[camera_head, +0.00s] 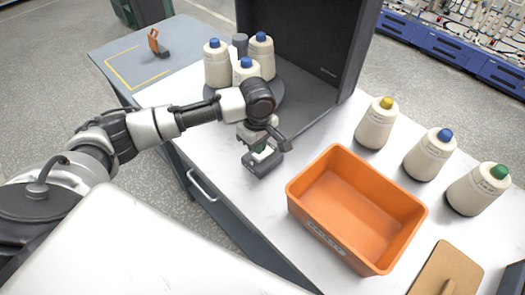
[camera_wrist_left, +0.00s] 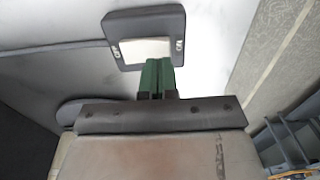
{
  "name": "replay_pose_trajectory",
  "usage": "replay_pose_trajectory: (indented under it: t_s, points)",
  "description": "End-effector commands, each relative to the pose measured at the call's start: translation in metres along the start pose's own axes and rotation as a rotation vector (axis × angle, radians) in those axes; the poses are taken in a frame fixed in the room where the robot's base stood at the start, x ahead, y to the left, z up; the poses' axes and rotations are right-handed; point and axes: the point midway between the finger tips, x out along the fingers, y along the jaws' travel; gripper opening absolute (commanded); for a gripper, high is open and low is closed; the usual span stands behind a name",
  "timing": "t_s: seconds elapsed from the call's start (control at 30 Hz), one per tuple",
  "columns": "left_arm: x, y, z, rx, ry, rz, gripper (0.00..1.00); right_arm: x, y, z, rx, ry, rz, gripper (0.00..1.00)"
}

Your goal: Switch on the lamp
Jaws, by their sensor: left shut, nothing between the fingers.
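A dark switch box (camera_head: 264,168) with a white rocker lies on the white table in front of the dark booth. In the left wrist view the switch box (camera_wrist_left: 176,22) shows its white rocker (camera_wrist_left: 146,50) with small labels at either end. I cannot tell which end is pressed. My left gripper (camera_head: 259,147) is shut and empty, its green fingertips right at the switch. In the left wrist view the fingertips (camera_wrist_left: 157,64) overlap the near edge of the rocker; contact is unclear. No lit lamp is clearly seen. My right gripper is not in view.
The dark booth (camera_head: 305,45) stands behind, with several blue-capped cones (camera_head: 217,66) on a round dark base. An orange bin (camera_head: 405,232) sits right of the switch. Yellow-, blue- and green-capped cones (camera_head: 376,125) stand behind it. A brown board (camera_head: 432,270) lies at front right.

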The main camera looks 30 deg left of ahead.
Motion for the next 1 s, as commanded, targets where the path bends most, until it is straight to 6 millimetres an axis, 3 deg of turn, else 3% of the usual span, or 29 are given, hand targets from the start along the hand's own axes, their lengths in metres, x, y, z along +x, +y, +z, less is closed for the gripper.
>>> replay_pose_trajectory:
  t_s: [1.0]
  points:
    - [0.012,0.000,0.000,0.000,-0.001,0.000,0.00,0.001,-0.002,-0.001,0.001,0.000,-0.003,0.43]
